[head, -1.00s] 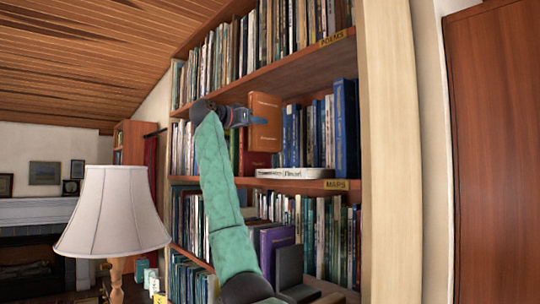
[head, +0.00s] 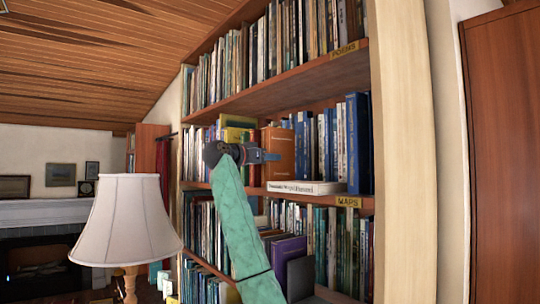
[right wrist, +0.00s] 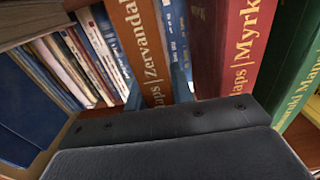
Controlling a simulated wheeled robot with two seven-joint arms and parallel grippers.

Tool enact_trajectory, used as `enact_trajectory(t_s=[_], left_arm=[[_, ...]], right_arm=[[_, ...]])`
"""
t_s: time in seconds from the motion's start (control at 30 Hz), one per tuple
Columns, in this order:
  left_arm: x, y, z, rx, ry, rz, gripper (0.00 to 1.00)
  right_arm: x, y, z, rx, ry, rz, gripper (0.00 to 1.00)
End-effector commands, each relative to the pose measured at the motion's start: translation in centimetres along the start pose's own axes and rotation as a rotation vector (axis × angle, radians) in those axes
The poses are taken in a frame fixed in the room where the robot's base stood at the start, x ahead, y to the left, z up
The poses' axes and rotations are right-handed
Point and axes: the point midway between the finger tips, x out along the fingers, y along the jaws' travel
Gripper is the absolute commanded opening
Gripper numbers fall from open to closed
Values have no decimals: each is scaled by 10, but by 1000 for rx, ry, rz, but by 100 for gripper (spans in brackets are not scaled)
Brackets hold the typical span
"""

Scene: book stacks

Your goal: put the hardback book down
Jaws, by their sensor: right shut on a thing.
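The orange hardback book (head: 280,145) stands upright on the middle shelf (head: 325,200), its cover partly showing. In the right wrist view its spine (right wrist: 142,50) shows lettering, with a blue book on one side and a red one beyond. My right gripper (head: 272,156) is shut on the orange book, its dark finger lying across the cover in the head view. Its dark parts fill the lower wrist view and hide the book's lower part. I cannot tell whether the book's bottom touches the shelf. My left gripper is not in view.
A white book (head: 306,187) lies flat at the shelf's front edge, beside a tall blue book (head: 358,143). A red book (right wrist: 232,45) and a green book (right wrist: 298,90) stand close by. A "MAPS" label (head: 348,202) marks the shelf. A lamp (head: 126,220) stands at left.

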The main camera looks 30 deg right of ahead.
Motion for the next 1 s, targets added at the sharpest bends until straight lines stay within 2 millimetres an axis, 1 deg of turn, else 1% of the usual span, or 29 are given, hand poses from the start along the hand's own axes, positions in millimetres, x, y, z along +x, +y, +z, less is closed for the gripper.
enact_trajectory(t_s=[0.2,0.37,0.4,0.47,0.5,0.73,0.83,0.97,1.0], left_arm=[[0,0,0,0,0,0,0],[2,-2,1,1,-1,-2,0],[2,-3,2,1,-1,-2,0],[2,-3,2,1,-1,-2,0],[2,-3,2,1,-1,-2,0],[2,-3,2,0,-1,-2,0],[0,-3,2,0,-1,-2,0],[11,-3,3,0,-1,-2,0],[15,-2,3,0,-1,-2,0]], right_arm=[[0,0,0,1,1,0,0],[0,0,4,1,2,0,0],[0,0,3,0,1,0,29],[0,0,3,0,1,0,41],[0,0,3,0,1,0,45],[0,0,3,0,1,0,45],[0,0,-1,1,1,0,45],[-10,0,4,1,0,-1,45],[-15,0,5,0,0,-2,45]])
